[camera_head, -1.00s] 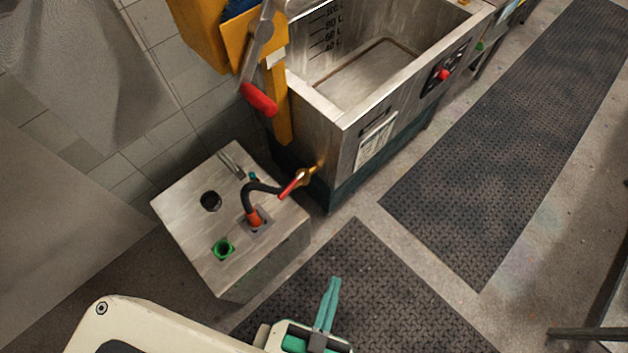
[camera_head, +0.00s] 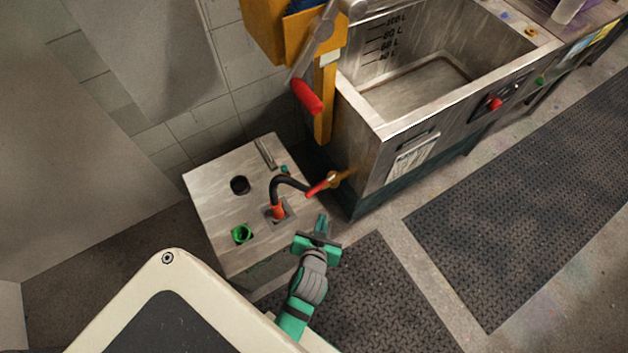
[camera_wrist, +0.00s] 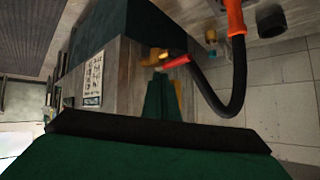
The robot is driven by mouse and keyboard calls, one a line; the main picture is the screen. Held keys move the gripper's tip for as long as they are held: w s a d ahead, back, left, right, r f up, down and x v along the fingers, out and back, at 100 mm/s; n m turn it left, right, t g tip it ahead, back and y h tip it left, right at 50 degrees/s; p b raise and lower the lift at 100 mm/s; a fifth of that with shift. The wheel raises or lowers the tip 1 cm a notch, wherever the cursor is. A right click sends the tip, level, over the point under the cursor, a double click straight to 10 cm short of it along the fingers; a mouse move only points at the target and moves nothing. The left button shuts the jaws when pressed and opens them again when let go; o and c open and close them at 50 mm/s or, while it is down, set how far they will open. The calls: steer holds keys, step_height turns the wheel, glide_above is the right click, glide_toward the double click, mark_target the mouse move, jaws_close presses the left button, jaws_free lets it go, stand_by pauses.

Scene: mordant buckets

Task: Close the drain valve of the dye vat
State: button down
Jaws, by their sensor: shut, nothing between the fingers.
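The dye vat (camera_head: 375,143) is an open steel tank with litre marks inside. Its drain valve (camera_head: 333,179) is a brass fitting low on the vat's left end, with a red lever (camera_head: 318,187) pointing left and down in the head view. In the wrist view the brass valve (camera_wrist: 153,56) and red lever (camera_wrist: 176,62) show just beyond my fingertips. My gripper (camera_head: 322,222) is shut and empty, a little below the lever in the head view. In the wrist view its green fingers (camera_wrist: 160,95) point toward the valve; whether they touch it I cannot tell.
A steel box (camera_head: 222,172) stands left of the valve, with a black hose (camera_head: 277,186) on an orange fitting and a green-rimmed hole (camera_head: 241,233). A yellow post with a red-handled crank (camera_head: 307,96) rises above. Dark floor mats (camera_head: 530,180) lie on the right.

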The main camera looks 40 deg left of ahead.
mark_target(320, 186)
steer(key=w+a+n+g, duration=0.1)
steer(key=w+a, duration=0.1)
steer(key=a, duration=0.1)
steer(key=w+a+n+g+y, duration=0.1)
steer(key=w+a+n+g, duration=0.1)
steer(key=w+a, duration=0.1)
steer(key=w+a+n+g, duration=0.1)
steer(key=w+a+n, duration=0.1)
steer(key=a, duration=0.2)
steer(key=shift+w+a+f+y, duration=0.1)
steer(key=shift+w+a+y, duration=0.2)
steer(key=shift+a+y, duration=0.1)
steer(key=w+a+r+n+g+h, duration=0.25)
steer(key=w+r+n+g, duration=0.2)
steer(key=n, duration=0.25)
step_height(320, 186, down, 10)
steer(key=d, duration=0.1)
steer(key=shift+d, duration=0.15)
steer(key=shift+s+f+g, duration=0.1)
steer(key=shift+g, duration=0.15)
